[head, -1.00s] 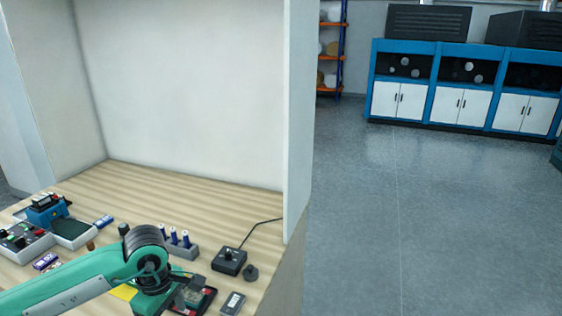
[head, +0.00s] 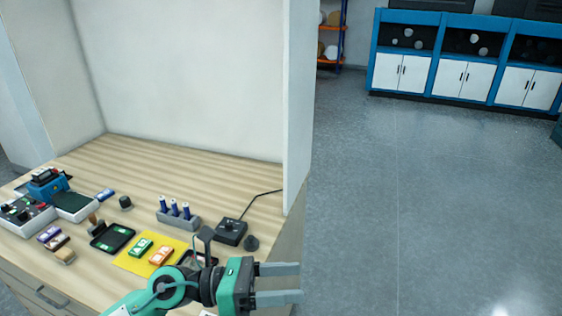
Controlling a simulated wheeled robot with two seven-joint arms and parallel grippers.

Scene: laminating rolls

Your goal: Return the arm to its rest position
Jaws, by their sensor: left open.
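My left arm comes in at the bottom of the head view, green with dark joints. Its gripper (head: 298,284) points to the right, past the right edge of the wooden table (head: 140,150). Its two grey fingers are apart with nothing between them. The gripper covers part of the table's front right corner and part of a dark tray (head: 184,260). My right gripper is not in view.
On the table are a yellow mat (head: 128,264) with a green block (head: 141,247) and an orange block (head: 161,256), a black tray (head: 112,238), a grey holder (head: 179,221) with blue sticks, and a joystick box (head: 231,232). White side walls enclose it. Open floor lies right.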

